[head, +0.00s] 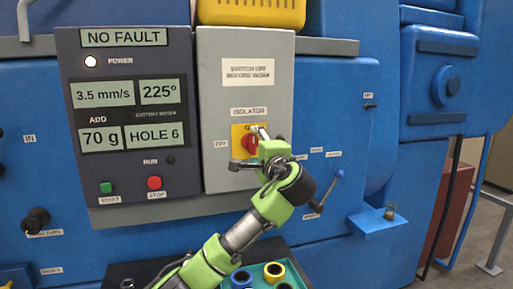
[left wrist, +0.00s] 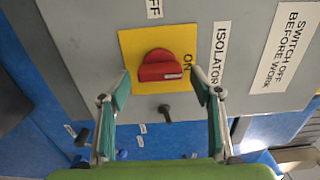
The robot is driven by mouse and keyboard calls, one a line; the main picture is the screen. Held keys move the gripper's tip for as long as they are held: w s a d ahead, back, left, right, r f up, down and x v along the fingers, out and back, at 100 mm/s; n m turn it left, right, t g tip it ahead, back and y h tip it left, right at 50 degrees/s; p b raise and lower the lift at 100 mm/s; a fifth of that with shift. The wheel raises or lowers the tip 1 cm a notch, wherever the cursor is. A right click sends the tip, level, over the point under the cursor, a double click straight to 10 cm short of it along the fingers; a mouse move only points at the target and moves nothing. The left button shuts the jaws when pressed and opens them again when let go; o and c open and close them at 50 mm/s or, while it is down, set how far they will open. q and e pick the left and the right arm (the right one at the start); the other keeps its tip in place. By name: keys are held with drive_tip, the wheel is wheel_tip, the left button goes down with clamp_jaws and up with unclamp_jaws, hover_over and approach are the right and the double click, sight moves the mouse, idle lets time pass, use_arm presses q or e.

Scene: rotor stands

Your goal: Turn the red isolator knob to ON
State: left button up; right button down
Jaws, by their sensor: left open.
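The red isolator knob (head: 248,144) sits on a yellow plate (head: 237,129) on the grey isolator box (head: 212,90). It shows fully in the left wrist view (left wrist: 160,60). The OFF label (left wrist: 154,8) is above the plate. My left gripper (head: 252,148) is open in front of the knob and partly covers it in the head view. In the left wrist view its two fingers (left wrist: 161,78) stand apart on either side, with gaps to the knob. My right gripper is not in view.
A dark peg (left wrist: 166,113) sticks out near the plate. Left of the box is a control panel (head: 185,130) with a red STOP button (head: 154,183) and green START button (head: 106,188). A blue-balled lever (head: 338,174) is right of my wrist. A teal tray (head: 258,273) is below.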

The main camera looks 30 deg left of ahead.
use_arm(q)
drive_tip(key=shift+s+d, duration=0.1)
drive_tip(key=v, duration=1.1)
drive_tip(key=shift+s+d, duration=0.25)
drive_tip(key=shift+d, duration=0.1)
